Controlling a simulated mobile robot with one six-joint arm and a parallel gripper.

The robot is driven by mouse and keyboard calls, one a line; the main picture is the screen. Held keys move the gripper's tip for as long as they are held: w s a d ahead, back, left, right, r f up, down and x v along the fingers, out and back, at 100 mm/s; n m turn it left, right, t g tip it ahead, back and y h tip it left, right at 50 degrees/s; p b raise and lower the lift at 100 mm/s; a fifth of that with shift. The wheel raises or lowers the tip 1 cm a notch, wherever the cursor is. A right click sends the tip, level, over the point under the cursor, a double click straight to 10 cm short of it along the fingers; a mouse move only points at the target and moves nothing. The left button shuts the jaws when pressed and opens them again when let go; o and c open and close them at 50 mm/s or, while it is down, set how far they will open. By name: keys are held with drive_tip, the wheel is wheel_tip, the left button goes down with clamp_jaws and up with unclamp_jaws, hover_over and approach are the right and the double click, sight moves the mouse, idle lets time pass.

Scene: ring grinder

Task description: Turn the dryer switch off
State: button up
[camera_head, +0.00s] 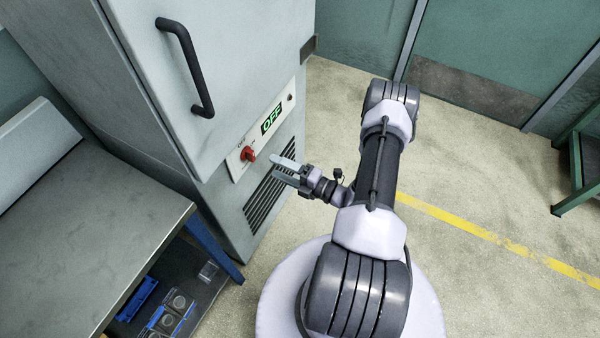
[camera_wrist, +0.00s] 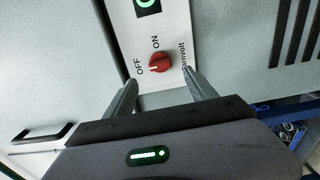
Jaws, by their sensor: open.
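The dryer (camera_head: 165,95) is a tall grey cabinet on the left in the head view. Its switch is a red round knob (camera_head: 248,154) on a white panel (camera_head: 240,165), beside a green display (camera_head: 271,119) that reads OFF. In the wrist view the red knob (camera_wrist: 159,62) sits between the printed words OFF and ON, and its light mark appears turned towards OFF. My gripper (camera_head: 274,164) is open and empty, just to the right of the knob in the head view. In the wrist view my gripper (camera_wrist: 160,78) has a finger on either side below the knob, apart from it.
A black door handle (camera_head: 188,68) sticks out above the panel, and a vent grille (camera_head: 268,190) lies below it. A grey table (camera_head: 90,235) stands at the left, with blue items (camera_head: 140,298) beneath. The floor (camera_head: 490,200) to the right is open, crossed by a yellow line (camera_head: 480,230).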

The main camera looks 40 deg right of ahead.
drive_tip(key=p+v, duration=0.1)
drive_tip(key=v, duration=0.8)
drive_tip(key=w+a+r+n+g+y, duration=0.25)
drive_tip(key=a+r+n+g, duration=0.45)
drive_tip(key=r+n, duration=0.35)
drive_tip(key=w+a+r+n+g+y, duration=0.1)
drive_tip(key=a+r+n+g+y, duration=0.2)
drive_tip(key=a+r+n+g, duration=0.55)
drive_tip(key=s+a+r+n+t+h, duration=0.2)
drive_tip(key=s+a+r+n+h, duration=0.2)
drive_tip(key=r+n, duration=0.4)
drive_tip(key=s+a+r+n+t+h, duration=0.2)
drive_tip(key=r+n, duration=0.7)
drive_tip(key=n, duration=0.9)
drive_tip(key=s+a+h, duration=0.2)
drive_tip(key=s+h, duration=0.1)
drive_tip(key=s, duration=0.1)
drive_tip(key=shift+s+a+n+h, duration=0.25)
drive_tip(key=shift+n+h, duration=0.05)
drive_tip(key=shift+h, duration=0.05)
